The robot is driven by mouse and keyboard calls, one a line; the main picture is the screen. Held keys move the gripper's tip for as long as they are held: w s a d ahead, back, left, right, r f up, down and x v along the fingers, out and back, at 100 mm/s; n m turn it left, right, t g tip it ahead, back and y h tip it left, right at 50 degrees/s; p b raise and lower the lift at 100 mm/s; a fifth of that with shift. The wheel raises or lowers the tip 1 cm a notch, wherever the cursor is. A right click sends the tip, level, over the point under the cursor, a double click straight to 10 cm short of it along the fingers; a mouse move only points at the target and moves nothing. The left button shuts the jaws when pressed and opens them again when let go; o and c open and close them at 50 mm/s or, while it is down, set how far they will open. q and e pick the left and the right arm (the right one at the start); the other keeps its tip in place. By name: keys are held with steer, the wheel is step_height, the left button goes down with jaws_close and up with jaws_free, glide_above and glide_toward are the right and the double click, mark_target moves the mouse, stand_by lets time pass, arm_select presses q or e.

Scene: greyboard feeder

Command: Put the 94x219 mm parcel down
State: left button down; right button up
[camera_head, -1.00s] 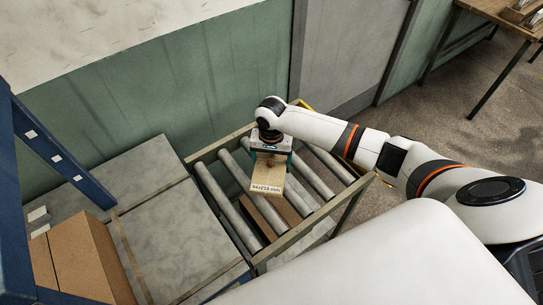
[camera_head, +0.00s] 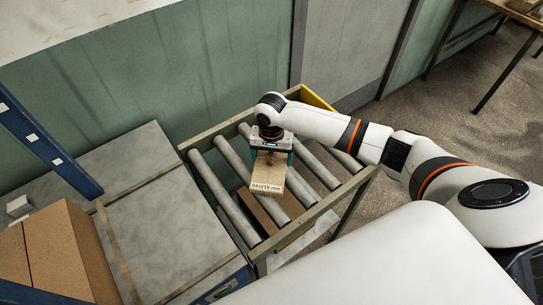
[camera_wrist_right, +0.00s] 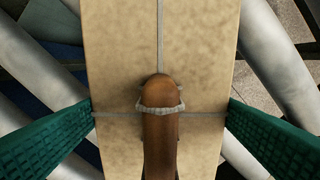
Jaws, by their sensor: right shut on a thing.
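The tan parcel (camera_head: 268,180), with a "94x219 mm" label on its near end, is over the roller conveyor (camera_head: 222,199). My right gripper (camera_head: 270,153) is shut on it from above. In the right wrist view the green fingers are against both long sides of the parcel (camera_wrist_right: 205,55), with thin grey bands crossing its top. A brown rounded piece with a pale ring (camera_wrist_right: 160,95) shows over the parcel's middle. I cannot tell whether the parcel touches the rollers. My left gripper is not in view.
A brown surface (camera_head: 257,215) shows among the rollers, partly hidden by the parcel. A grey table (camera_head: 165,240) stands left of the conveyor, with a cardboard box (camera_head: 65,245) at its left end. Conveyor rails (camera_head: 320,208) edge the rollers. A green wall (camera_head: 160,95) is behind.

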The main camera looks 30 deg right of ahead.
steer(key=shift+f, duration=0.5)
stand_by(0.4)
steer(key=o, duration=1.3)
step_height(320, 180, up, 12)
steer(key=shift+b, duration=0.55)
